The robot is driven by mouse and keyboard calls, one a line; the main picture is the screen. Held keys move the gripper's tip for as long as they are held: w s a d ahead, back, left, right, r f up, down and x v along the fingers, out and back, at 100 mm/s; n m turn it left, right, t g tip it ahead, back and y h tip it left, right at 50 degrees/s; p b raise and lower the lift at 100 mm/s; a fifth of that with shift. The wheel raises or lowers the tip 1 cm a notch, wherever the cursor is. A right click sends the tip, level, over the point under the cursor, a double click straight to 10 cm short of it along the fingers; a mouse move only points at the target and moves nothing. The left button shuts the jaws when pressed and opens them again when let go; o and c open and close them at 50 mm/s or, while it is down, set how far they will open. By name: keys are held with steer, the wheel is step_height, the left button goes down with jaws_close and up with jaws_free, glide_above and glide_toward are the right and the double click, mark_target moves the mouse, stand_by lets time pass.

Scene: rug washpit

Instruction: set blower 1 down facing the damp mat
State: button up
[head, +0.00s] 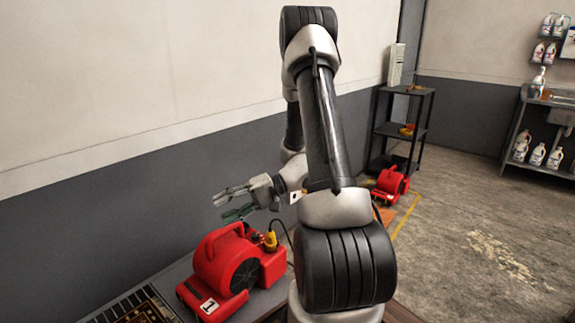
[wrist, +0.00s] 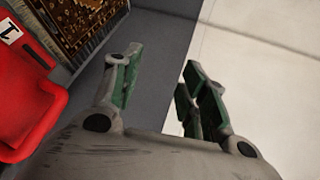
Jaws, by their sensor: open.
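Blower 1 (head: 222,265), a red blower with a white "1" label, stands upright on a grey surface at the lower left of the head view. Its red housing also shows at the left edge of the wrist view (wrist: 22,95). A patterned, fringed mat (head: 143,312) lies to its left, cut off by the frame edge; it also shows in the wrist view (wrist: 72,28). I cannot tell if it is damp. My gripper (head: 222,206) is open and empty, above and behind the blower near the wall. Its green-padded fingers (wrist: 158,62) are apart with nothing between them.
A second red blower (head: 391,184) stands on the floor by yellow markings. A dark shelf (head: 407,133) is behind it. A sink bench (head: 545,120) with several bottles stands at the right. The wall (head: 130,190) is close behind my gripper. The floor (head: 470,235) at right is open.

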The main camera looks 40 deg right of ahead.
steer(key=s+a+r+n+g+h, duration=0.1)
steer(key=s+r+n+g+h, duration=0.5)
steer(key=s+r, duration=0.55)
steer(key=s+d+r+m+t+h, duration=0.1)
steer(key=s+d+r+t+h, duration=0.5)
steer(key=s+d+r+h, duration=0.1)
steer(key=shift+s+r+m+h, duration=0.2)
steer(key=shift+s+m+h, duration=0.15)
steer(key=shift+h, duration=0.35)
